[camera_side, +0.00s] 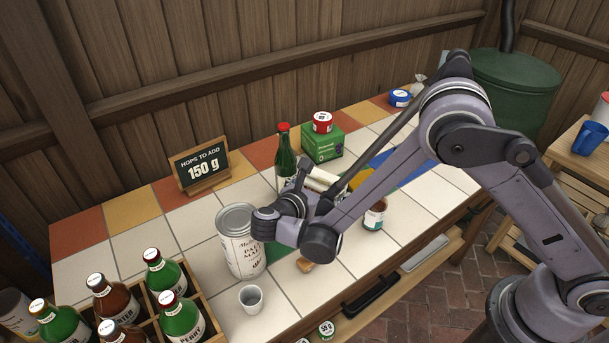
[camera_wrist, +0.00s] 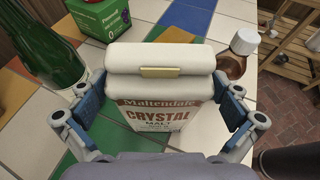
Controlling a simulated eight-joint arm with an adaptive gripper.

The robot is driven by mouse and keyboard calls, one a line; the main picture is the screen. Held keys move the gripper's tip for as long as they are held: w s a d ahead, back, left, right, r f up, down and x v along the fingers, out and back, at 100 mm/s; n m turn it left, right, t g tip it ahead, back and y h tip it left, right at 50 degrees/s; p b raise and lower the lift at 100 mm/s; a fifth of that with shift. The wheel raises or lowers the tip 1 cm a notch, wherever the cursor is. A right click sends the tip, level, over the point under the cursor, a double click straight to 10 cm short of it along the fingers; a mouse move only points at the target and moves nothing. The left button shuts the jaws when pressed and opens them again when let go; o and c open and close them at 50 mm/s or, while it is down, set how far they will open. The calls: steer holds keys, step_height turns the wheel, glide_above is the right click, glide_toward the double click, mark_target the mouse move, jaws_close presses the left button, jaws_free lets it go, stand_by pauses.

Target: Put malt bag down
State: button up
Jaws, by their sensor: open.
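The malt bag (camera_wrist: 165,117) is a white bag with a folded, clipped top and a "Crystal Malt" label. It stands upright between the two fingers of my gripper (camera_wrist: 160,105) in the wrist view. The fingers are open, with one on each side of the bag. Its base is hidden, so I cannot tell for certain that it rests on the tiles. In the side view only the bag's pale top (camera_side: 323,179) shows behind my gripper (camera_side: 306,188).
A green bottle (camera_wrist: 45,45) and green box (camera_wrist: 100,17) stand left of the bag; a brown bottle (camera_wrist: 232,60) stands close on its right. In the side view a large tin (camera_side: 241,245), a small cup (camera_side: 251,299) and a bottle crate (camera_side: 207,308) stand nearer the front.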

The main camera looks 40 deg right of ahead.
steer(key=v, duration=1.1)
steer(key=s+d+r+m+g+y, duration=0.1)
steer(key=d+r+m+y, duration=0.55)
steer(key=d, duration=0.65)
steer(key=s+d+r+m+t+y, duration=0.1)
steer(key=s+d+m+y, duration=0.2)
steer(key=s+m, duration=0.2)
steer(key=s+d+m+t+y, duration=0.2)
steer(key=s+m, duration=0.4)
steer(key=m, duration=0.5)
steer(key=shift+s+d+r+y, duration=0.3)
steer(key=shift+d+r+y, duration=0.05)
steer(key=shift+d+y, duration=0.2)
